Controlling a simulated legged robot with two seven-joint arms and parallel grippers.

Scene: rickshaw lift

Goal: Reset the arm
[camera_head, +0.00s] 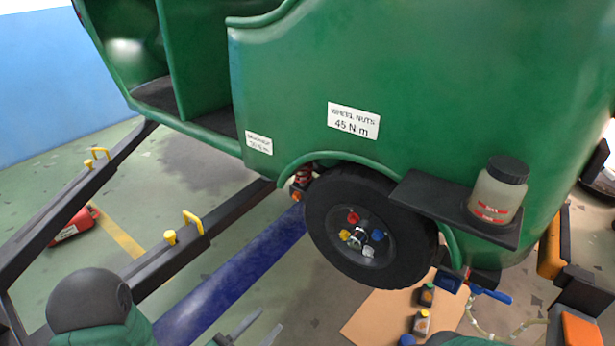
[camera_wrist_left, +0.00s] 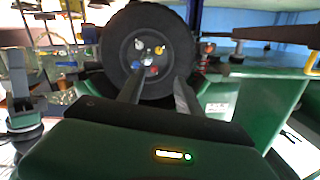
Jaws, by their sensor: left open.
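My left gripper (camera_head: 250,326) shows at the bottom of the head view, its two grey fingers apart and empty. It is below and left of the rickshaw wheel (camera_head: 366,228), clear of it. In the left wrist view the open fingers (camera_wrist_left: 158,90) point toward the wheel (camera_wrist_left: 148,50), with nothing between them. The wheel has coloured nuts in red, yellow, blue and white around its hub. The green rickshaw body (camera_head: 420,80) stands above it.
Black lift beams with yellow handles (camera_head: 192,222) stand at left. A blue beam (camera_head: 240,268) runs under the rickshaw. A capped jar (camera_head: 497,192) stands on a dark shelf (camera_head: 440,207) beside the wheel. Small bottles (camera_head: 421,322) stand on cardboard (camera_head: 375,318). A red can (camera_head: 76,224) lies at far left.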

